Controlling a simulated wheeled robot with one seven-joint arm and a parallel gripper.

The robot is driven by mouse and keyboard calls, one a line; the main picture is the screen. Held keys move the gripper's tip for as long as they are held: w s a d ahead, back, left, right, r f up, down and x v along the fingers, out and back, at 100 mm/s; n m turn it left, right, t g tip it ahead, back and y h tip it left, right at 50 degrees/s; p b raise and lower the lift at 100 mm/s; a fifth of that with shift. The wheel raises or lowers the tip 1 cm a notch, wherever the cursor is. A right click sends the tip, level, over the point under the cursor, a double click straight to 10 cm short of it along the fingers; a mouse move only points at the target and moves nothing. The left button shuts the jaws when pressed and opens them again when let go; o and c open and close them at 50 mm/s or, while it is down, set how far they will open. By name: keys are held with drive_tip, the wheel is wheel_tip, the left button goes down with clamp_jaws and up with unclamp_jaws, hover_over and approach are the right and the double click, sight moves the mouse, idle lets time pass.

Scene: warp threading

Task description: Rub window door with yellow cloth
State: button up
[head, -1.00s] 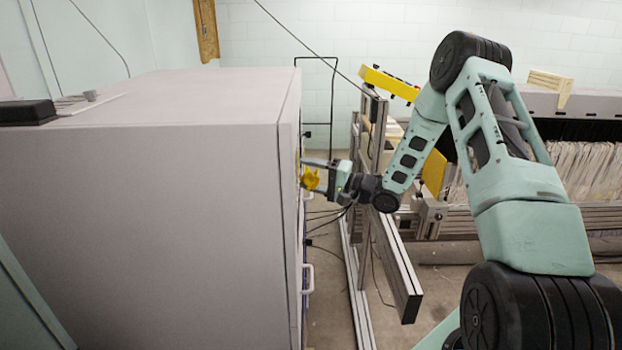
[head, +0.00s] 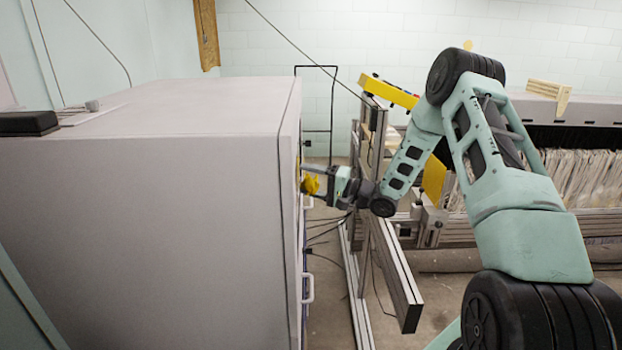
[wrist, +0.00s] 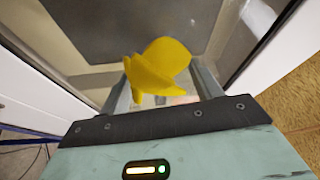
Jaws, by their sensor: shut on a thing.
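The yellow cloth (wrist: 155,72) is bunched between the fingers of my gripper (wrist: 165,90) in the wrist view. My gripper is shut on it. In the head view the cloth (head: 310,184) is a small yellow patch at the tip of my gripper (head: 318,180), close against the front of the grey cabinet (head: 150,220). The window door's face is seen edge-on there and is mostly hidden. In the wrist view a dark window pane (wrist: 120,28) in a pale frame lies beyond the cloth. I cannot tell whether the cloth touches it.
White door handles (head: 308,288) stick out from the cabinet front below my gripper. A metal rail frame (head: 398,275) stands on the floor close to the right of my gripper. A black box (head: 28,123) lies on the cabinet top.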

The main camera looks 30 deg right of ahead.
drive_tip(key=s+a+p, duration=0.1)
drive_tip(key=s+a, duration=0.4)
drive_tip(key=s, duration=0.2)
drive_tip(key=shift+s, duration=0.35)
idle(0.5)
drive_tip(key=shift+s+d+p, duration=0.2)
drive_tip(key=shift+s+d, duration=0.35)
drive_tip(key=shift+d, duration=0.25)
drive_tip(key=shift+s+d+p, duration=0.25)
drive_tip(key=shift+s+d, duration=0.35)
drive_tip(key=shift+d, duration=0.25)
drive_tip(key=shift+s+d+p, duration=0.2)
drive_tip(key=shift+s+d, duration=0.35)
drive_tip(key=shift+d, duration=0.25)
drive_tip(key=shift+s+d, duration=0.45)
drive_tip(key=shift+d, duration=0.2)
drive_tip(key=shift+s+d, duration=0.4)
drive_tip(key=shift+d, duration=0.2)
